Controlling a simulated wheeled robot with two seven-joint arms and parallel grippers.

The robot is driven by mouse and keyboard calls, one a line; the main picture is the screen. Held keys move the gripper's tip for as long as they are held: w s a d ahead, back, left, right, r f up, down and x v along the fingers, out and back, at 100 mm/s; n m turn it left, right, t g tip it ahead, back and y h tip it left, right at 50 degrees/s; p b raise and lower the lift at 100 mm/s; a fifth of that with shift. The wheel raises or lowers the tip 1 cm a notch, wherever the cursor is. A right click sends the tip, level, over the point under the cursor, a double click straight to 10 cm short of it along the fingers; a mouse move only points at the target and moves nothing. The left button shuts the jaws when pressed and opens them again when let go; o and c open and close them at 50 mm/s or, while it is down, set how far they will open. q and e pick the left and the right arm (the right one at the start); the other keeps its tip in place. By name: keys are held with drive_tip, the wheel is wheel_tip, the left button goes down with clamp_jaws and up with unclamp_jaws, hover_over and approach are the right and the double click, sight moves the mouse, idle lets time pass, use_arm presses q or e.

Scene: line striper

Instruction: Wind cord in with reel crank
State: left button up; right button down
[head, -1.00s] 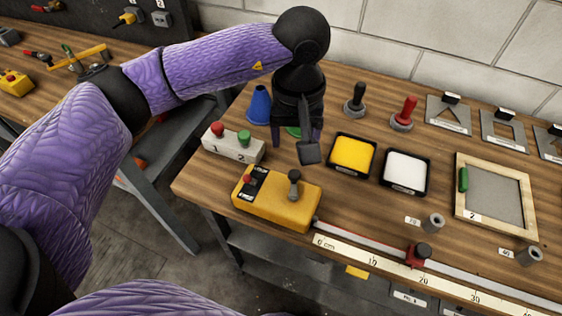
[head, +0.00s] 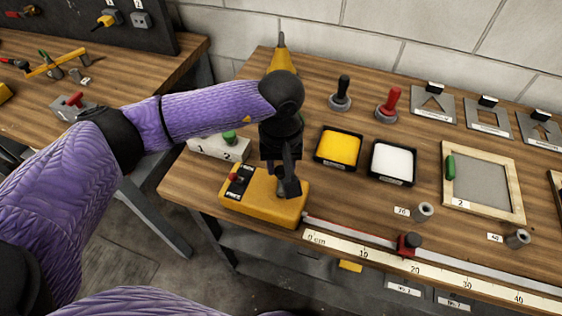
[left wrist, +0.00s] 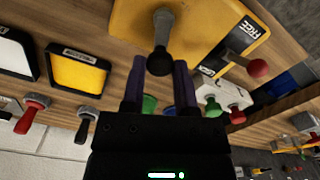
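The yellow reel box (head: 262,199) sits at the bench's front left edge, with a small red knob (head: 233,178) and a black label on top. Its crank has a dark round-topped handle (left wrist: 160,61), seen in the left wrist view; in the head view my gripper mostly hides it. My left gripper (head: 287,184) is over the box's right part. In the left wrist view its two fingers (left wrist: 159,78) are apart, one each side of the handle; contact cannot be told. A thin red line (head: 350,230) runs from the box to a red slider (head: 408,243). My right gripper is out of view.
A white block with buttons (head: 220,147) stands behind the box at left. A yellow tray (head: 339,147), a white tray (head: 393,161) and black and red handles (head: 389,104) stand to the right. A ruler (head: 375,260) runs along the front edge.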

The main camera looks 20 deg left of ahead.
use_arm(q)
clamp_jaws()
